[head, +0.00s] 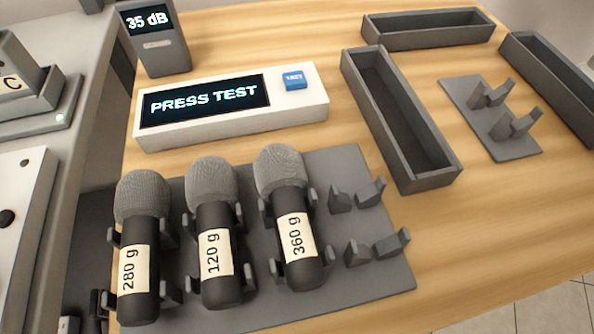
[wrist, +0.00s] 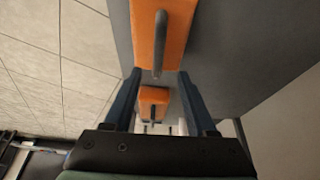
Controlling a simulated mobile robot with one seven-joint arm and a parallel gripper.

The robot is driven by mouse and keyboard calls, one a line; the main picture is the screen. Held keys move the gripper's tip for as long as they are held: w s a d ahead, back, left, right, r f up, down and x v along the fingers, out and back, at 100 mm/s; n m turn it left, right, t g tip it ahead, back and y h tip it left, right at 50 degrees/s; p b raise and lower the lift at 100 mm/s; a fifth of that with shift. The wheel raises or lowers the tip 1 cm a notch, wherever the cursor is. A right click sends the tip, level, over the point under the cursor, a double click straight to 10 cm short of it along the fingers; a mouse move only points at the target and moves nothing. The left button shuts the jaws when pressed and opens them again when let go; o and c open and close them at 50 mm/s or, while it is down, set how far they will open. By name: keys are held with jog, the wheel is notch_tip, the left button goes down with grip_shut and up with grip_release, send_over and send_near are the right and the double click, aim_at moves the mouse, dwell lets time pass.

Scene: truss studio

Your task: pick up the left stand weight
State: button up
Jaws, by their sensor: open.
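In the wrist view, an orange block (wrist: 146,42) with a grey bar-like handle (wrist: 161,40) lies on a dark grey surface at the top. A second, smaller-looking orange block (wrist: 153,101) shows between my gripper's fingers. These may be stand weights, but I cannot tell which is the left one. My gripper (wrist: 158,74) is open, its two dark fingers on either side of the handle's lower end in the picture. No contact shows, and the depth between them is unclear. The head view shows neither the orange blocks nor my gripper.
In the head view, microphones labelled 280 g (head: 139,225), 120 g (head: 216,235) and 360 g (head: 291,220) lie in a grey rack. Behind are a "PRESS TEST" panel (head: 235,128) with a blue button (head: 294,79) and a 35 dB meter (head: 160,55). Open trays (head: 447,176) stand right.

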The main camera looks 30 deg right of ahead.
jog(key=b+x, duration=0.1)
jog(key=x, duration=0.2)
jog(key=b+x, duration=0.2)
jog(key=x, duration=0.1)
jog(key=b+x, duration=0.1)
jog(key=x, duration=0.1)
jog(key=shift+s+a+f+b, duration=0.15)
jog(key=shift+a+b, duration=0.1)
jog(key=shift+b, duration=0.05)
grip_shut()
dwell(1.0)
